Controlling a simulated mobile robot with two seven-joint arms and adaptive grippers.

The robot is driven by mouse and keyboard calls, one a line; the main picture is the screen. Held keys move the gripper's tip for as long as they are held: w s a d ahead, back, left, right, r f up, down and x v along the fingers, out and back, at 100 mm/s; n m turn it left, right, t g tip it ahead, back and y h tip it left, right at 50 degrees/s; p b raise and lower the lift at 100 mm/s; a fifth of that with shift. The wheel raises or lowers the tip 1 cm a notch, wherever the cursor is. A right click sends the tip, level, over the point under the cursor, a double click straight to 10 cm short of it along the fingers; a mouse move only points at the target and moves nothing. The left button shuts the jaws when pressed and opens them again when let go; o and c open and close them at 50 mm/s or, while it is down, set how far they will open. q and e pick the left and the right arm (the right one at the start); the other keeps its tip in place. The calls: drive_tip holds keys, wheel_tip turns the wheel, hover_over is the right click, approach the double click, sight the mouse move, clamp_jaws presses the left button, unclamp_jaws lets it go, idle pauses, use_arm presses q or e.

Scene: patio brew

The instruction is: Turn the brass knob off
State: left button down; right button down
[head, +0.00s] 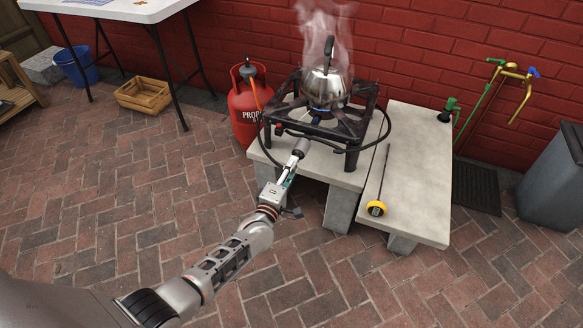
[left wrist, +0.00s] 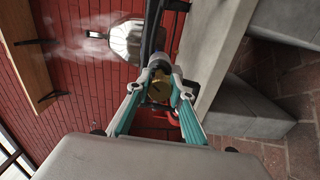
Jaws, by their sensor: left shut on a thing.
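My left gripper (head: 298,152) reaches the front of the black burner stand (head: 352,150). In the left wrist view its two teal-sided fingers (left wrist: 160,80) close in on the round brass knob (left wrist: 158,92), one on each side. The knob is hidden behind the gripper in the head view. A steel kettle (head: 326,86) sits on the burner with steam rising above it. A blue flame (head: 315,114) shows under the kettle. The kettle also shows in the left wrist view (left wrist: 126,40). My right gripper is not in view.
A red propane cylinder (head: 248,108) with an orange hose stands left of the stand. A dial thermometer with a long probe (head: 376,208) lies on the concrete slab (head: 420,165) at right. A grey bin (head: 552,178) stands far right. The brick paving at front is clear.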

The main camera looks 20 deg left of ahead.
use_arm(q)
drive_tip(key=m, duration=0.5)
drive_tip(key=shift+m, duration=0.3)
drive_tip(key=shift+a+m, duration=0.1)
drive_tip(key=shift+m, duration=2)
drive_tip(key=c, duration=1.8)
unclamp_jaws()
drive_tip(key=shift+o, duration=0.2)
wheel_tip(320, 180, up, 10)
drive_tip(key=shift+f, duration=0.1)
